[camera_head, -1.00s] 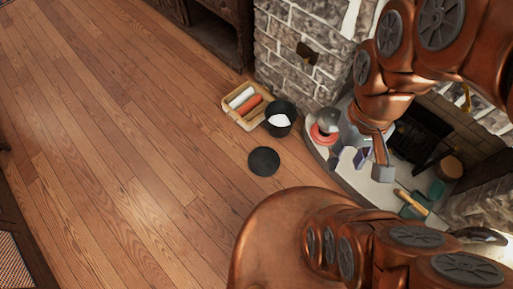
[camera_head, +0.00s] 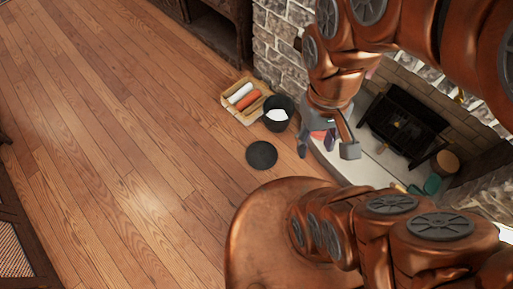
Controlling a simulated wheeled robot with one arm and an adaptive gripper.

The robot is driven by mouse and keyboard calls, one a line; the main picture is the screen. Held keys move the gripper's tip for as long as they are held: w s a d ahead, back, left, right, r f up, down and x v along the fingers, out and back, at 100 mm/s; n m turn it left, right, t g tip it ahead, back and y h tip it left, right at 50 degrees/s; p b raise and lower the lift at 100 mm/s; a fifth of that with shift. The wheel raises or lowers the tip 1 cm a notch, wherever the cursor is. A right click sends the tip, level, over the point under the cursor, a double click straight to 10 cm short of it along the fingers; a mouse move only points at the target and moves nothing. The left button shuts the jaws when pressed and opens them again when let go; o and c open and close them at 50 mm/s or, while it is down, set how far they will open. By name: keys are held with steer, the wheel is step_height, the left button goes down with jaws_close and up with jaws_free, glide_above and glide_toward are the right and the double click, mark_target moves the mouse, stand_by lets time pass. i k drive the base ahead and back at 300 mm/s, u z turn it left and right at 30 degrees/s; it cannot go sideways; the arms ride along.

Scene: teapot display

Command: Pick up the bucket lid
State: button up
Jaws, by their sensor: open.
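The bucket lid (camera_head: 261,155) is a flat dark disc lying on the wooden floor, near the middle of the head view. The dark bucket (camera_head: 278,117) stands upright just behind it and to its right, with something white inside. My gripper (camera_head: 326,150) is open and empty, pointing down to the right of the lid and apart from it. My arm hides part of the hearth behind the gripper.
A light tray (camera_head: 229,103) with white and orange rolls sits beside the bucket. To the right are the pale hearth (camera_head: 368,168), a black stove (camera_head: 405,124) and a stone wall (camera_head: 276,40). The floor left of the lid is clear.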

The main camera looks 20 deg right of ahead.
mark_target(261, 155)
steer(key=z, duration=1.4)
steer(key=k, duration=1.15)
steer(key=u, duration=1.4)
steer(key=i, duration=1)
steer(key=z, duration=0.05)
